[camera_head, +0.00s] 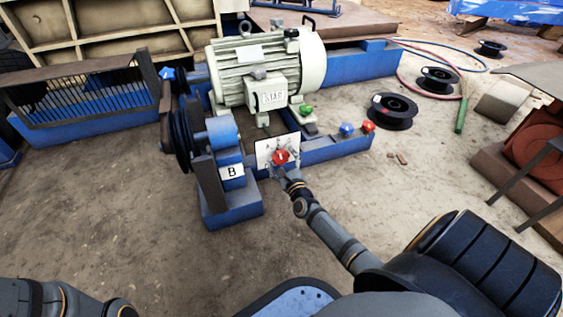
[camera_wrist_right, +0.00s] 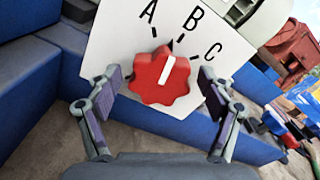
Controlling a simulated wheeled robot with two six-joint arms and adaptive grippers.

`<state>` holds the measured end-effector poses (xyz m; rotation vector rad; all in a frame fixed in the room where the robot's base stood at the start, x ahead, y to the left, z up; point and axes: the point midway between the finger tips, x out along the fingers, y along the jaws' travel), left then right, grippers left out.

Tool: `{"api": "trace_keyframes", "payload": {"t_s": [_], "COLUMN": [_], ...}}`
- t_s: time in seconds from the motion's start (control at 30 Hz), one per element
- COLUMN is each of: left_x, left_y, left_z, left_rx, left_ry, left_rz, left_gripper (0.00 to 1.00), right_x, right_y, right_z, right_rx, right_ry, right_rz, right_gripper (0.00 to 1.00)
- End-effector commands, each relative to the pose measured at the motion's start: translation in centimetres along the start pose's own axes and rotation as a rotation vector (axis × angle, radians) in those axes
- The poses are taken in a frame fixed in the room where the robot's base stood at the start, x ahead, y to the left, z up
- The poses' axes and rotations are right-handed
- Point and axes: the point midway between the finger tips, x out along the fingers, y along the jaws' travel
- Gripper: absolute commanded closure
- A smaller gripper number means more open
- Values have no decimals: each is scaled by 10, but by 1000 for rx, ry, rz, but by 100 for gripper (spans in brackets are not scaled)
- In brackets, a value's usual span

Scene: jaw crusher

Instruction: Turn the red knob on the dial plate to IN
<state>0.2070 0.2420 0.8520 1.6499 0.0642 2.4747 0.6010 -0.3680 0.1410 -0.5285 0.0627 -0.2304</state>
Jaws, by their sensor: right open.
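The red knob (camera_head: 280,157) sits on the white dial plate (camera_head: 264,149) on the machine's blue frame. In the right wrist view the red knob (camera_wrist_right: 150,88) has a white pointer line leaning slightly right of upright, roughly toward the B mark. The dial plate (camera_wrist_right: 120,32) shows the letters A, B and C; no IN label shows. My right gripper (camera_head: 284,172) is at the plate. In the right wrist view my right gripper (camera_wrist_right: 160,78) is open, its fingers on either side of the knob with visible gaps. My left gripper is not in view; only left arm parts show.
A cream motor (camera_head: 232,77) stands behind the plate. A blue pulley housing (camera_head: 223,132) with a B sign (camera_head: 232,171) is left of it. Green (camera_head: 306,110), blue (camera_head: 346,128) and red (camera_head: 368,125) knobs are to the right. Cable reels lie farther right; the front ground is clear.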

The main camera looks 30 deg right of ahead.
Motion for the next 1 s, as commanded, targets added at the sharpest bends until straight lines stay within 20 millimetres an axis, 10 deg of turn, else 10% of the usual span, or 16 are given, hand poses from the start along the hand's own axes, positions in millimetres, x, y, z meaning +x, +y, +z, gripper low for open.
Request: {"api": "trace_keyframes", "payload": {"t_s": [0.23,0.63,1.0], "left_x": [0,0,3], "left_y": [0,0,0], "left_z": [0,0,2], "left_rx": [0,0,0], "left_ry": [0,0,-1], "left_rz": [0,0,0], "left_gripper": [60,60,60], "right_x": [1,1,1], "right_y": [0,0,0], "right_z": [0,0,1], "right_rx": [-1,-1,-70], "right_ry": [0,0,1], "right_rz": [0,1,1], "right_gripper": [20,74,75]}}
